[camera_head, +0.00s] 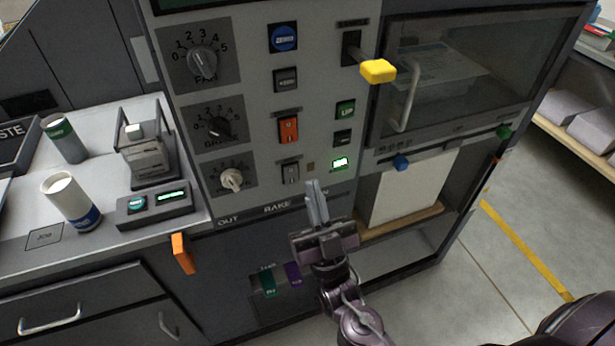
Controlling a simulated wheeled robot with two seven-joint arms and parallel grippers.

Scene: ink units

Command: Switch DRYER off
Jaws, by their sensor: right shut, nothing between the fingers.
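The grey machine panel (262,110) fills the middle of the head view. It carries an orange rocker switch (289,129) and a grey rocker switch (291,172) below it. Their labels are too small to read, so I cannot tell which one is DRYER. A small green lamp or button (340,163) is lit to the right of the grey switch. My right gripper (315,187) is shut and empty, pointing up in front of the panel's lower edge, below and right of the grey switch. I cannot tell whether it touches the panel. My left gripper is out of view.
A yellow-tipped lever (378,71) sticks out at upper right, beside the windowed door (460,75). Dials (203,62) line the panel's left side. A bench (20,262) with cylinders (70,201) stands left. An orange handle (183,254) juts out below.

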